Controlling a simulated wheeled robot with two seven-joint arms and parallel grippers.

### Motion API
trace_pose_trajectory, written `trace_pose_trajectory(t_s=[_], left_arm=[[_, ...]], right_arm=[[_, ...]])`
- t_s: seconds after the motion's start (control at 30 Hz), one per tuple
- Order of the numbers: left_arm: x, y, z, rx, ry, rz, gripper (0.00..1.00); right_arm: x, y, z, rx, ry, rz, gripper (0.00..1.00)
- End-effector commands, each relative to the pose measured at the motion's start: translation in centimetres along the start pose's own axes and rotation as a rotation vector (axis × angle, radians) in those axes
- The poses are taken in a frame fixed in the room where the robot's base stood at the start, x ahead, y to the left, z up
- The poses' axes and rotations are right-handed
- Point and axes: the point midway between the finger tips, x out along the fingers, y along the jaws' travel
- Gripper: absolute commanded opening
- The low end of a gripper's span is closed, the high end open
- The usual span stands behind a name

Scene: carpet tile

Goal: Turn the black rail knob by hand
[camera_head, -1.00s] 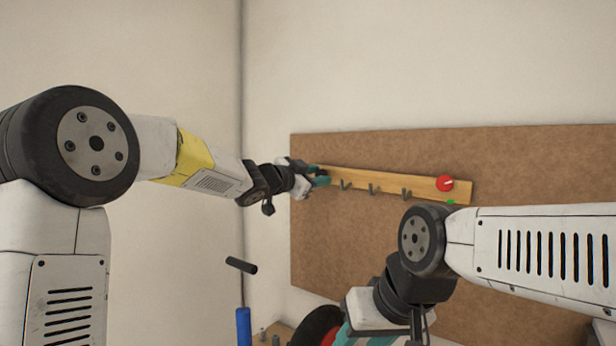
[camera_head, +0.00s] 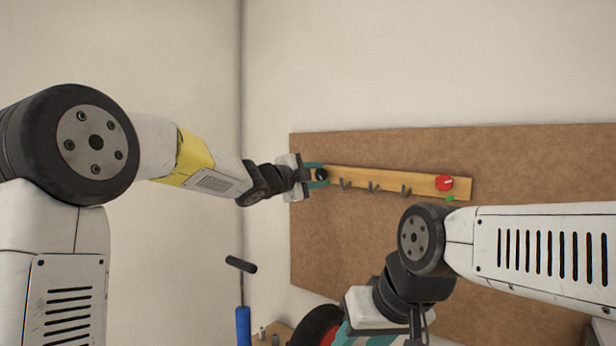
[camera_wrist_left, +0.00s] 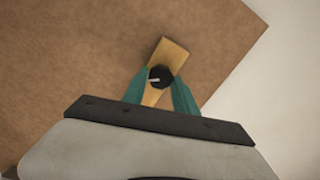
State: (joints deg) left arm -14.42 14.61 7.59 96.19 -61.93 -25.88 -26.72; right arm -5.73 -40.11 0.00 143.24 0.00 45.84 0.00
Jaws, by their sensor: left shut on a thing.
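The black rail knob (camera_head: 321,174) sits at the left end of a wooden rail (camera_head: 425,184) on a brown board. My left gripper (camera_head: 316,175) is at that end, with its teal fingers on either side of the knob. In the left wrist view the black knob (camera_wrist_left: 160,78), with a pale pointer mark, lies between the two fingertips (camera_wrist_left: 160,88), and the gripper is shut on it. My right gripper (camera_head: 345,335) is low in the head view, partly cut off by the lower edge; its fingertips are not clear.
A red knob (camera_head: 445,183) is at the rail's right end, with a small green spot (camera_head: 451,198) below it. Several hooks (camera_head: 374,187) hang along the rail. The brown board (camera_head: 350,250) is bare below. A blue-handled tool (camera_head: 243,325) stands at lower left.

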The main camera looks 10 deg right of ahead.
Motion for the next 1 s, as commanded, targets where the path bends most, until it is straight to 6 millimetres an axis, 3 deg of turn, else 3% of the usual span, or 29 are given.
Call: trace_pose_trajectory(t_s=[0.5,0.53,0.63,1.0], left_arm=[[0.0,0.13,0.0,0.022,0.0,0.002,0.0],[0.0,0.13,0.0,0.022,0.0,0.002,0.36],[0.0,0.12,0.0,0.022,0.0,0.002,0.55],[-0.46,0.02,0.04,0.022,-0.001,0.001,0.55]], right_arm=[[0.0,0.0,0.0,0.0,0.0,0.0,0.43],[0.0,0.0,0.0,0.0,0.0,0.0,0.43],[0.0,0.0,0.0,0.0,0.0,0.0,0.43],[0.0,0.0,0.0,0.0,0.0,0.0,0.43]])
